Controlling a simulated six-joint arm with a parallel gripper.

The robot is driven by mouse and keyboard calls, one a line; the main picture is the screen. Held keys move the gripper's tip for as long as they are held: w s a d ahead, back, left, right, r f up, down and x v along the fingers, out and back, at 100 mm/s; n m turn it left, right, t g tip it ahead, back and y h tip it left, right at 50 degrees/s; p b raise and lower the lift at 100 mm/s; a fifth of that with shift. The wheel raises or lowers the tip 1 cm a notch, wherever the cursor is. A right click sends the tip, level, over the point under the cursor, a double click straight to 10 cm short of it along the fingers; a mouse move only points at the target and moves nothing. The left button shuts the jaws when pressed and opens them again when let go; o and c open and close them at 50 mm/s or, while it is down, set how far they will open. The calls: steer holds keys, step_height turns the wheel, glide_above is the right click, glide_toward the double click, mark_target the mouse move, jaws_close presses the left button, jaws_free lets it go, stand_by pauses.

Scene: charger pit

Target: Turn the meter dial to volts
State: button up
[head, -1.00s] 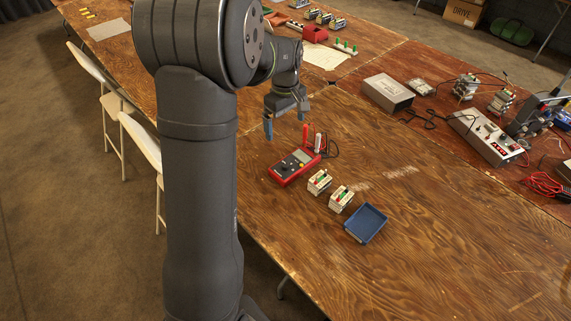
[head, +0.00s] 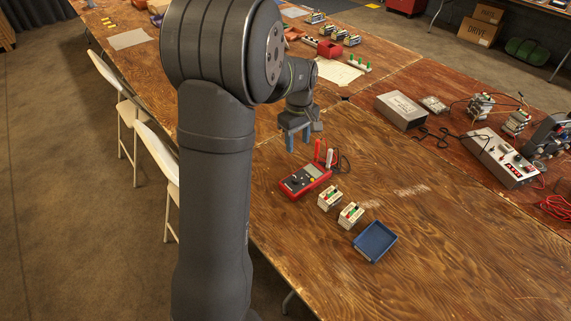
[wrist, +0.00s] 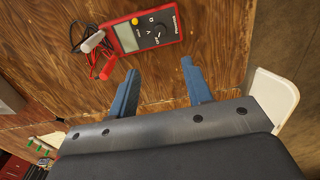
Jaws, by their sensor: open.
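The red meter (head: 305,179) lies on the wooden table, with a dark face, a grey display and a round black dial. In the wrist view the meter (wrist: 128,38) is at the top, and its dial (wrist: 158,31) shows with letters around it. I cannot read the dial's setting.
Two small white blocks with coloured tops (head: 340,207) and a blue tray (head: 375,241) stand right of the meter. A grey box (head: 401,110) and a control box with cables (head: 500,157) are further right. The table front is clear.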

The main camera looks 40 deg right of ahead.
mark_target(296, 179)
step_height(296, 179, down, 16)
steer(key=shift+r, duration=0.15)
stand_by(0.3)
steer(key=c, duration=1)
